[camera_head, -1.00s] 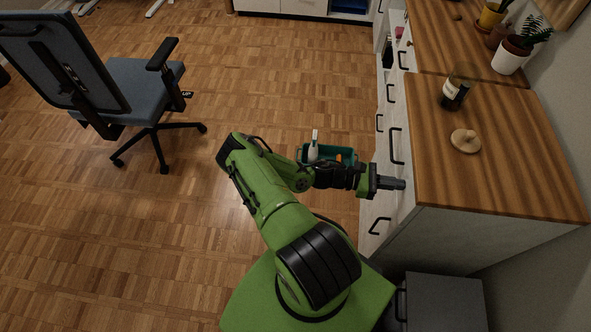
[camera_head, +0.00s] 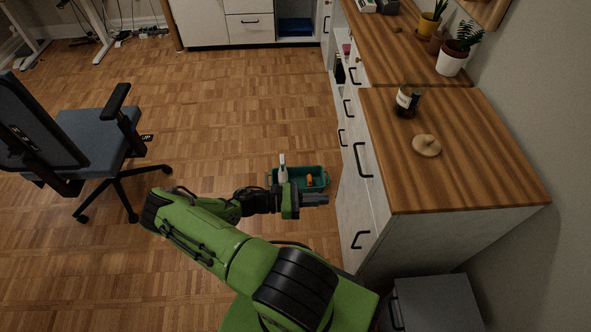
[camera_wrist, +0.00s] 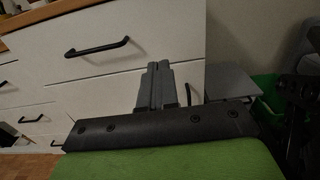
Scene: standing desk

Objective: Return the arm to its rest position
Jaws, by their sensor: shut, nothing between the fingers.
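My green arm reaches up from the bottom of the head view and bends to the right. My gripper (camera_head: 326,199) points right, towards the white drawer fronts of the wood-topped cabinet (camera_head: 375,203), with a small gap showing. In the wrist view my gripper (camera_wrist: 158,66) has its two grey fingers together, with nothing between them. The cabinet's drawers (camera_wrist: 100,50) fill the left and middle of that view.
A teal caddy (camera_head: 319,187) with a white spray bottle (camera_head: 283,168) stands on the floor beyond my gripper. A jar (camera_head: 407,100) and a round wooden lid (camera_head: 426,146) lie on the cabinet top. A grey box (camera_head: 437,300) is at lower right. An office chair (camera_head: 90,140) is at left; open parquet lies between.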

